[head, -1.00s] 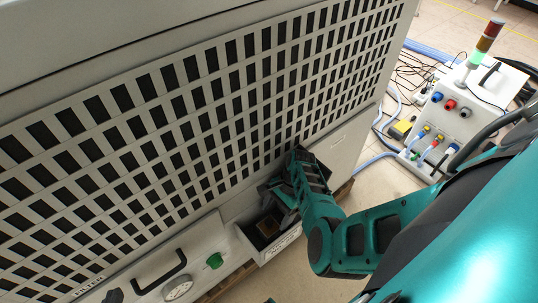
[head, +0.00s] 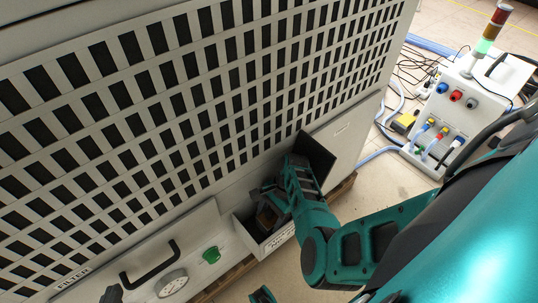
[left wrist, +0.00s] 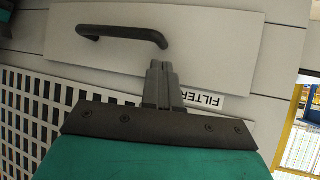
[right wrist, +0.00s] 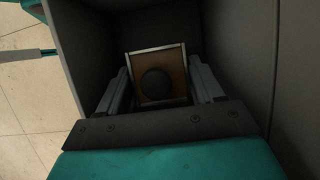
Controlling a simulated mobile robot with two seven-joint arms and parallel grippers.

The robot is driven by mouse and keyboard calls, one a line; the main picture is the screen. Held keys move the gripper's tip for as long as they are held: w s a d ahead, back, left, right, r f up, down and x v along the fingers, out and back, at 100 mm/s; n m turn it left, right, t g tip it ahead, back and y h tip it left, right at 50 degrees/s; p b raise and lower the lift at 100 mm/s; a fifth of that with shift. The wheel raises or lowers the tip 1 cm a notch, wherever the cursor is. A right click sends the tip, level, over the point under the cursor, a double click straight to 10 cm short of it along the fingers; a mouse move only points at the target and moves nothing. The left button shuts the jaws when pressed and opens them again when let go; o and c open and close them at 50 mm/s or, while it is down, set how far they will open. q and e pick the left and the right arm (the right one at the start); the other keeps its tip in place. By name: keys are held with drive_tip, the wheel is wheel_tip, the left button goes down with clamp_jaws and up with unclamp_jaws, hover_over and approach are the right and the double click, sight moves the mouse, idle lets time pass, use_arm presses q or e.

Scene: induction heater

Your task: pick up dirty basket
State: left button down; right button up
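The dirty basket looks like a small brown, light-rimmed box with a dark round centre (right wrist: 157,77), inside a dark open bin. In the head view the bin (head: 276,241) stands out from the machine's lower front, and the basket (head: 266,218) is partly hidden by my right gripper (head: 272,203). In the right wrist view my right gripper (right wrist: 160,92) is open, one finger on each side of the basket. I cannot tell whether the fingers touch it. My left gripper (left wrist: 161,80) is shut and empty, in front of the panel marked FILTER.
The grey machine with its slotted grille (head: 190,110) fills the left. A black handle (head: 150,265), a gauge (head: 171,284) and a green knob (head: 211,255) are on its lower panel. A white box with cables and a signal lamp (head: 460,105) stands right.

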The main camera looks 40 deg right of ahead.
drive_tip(key=c, duration=0.4)
drive_tip(key=shift+c, duration=0.2)
drive_tip(key=shift+r, duration=0.1)
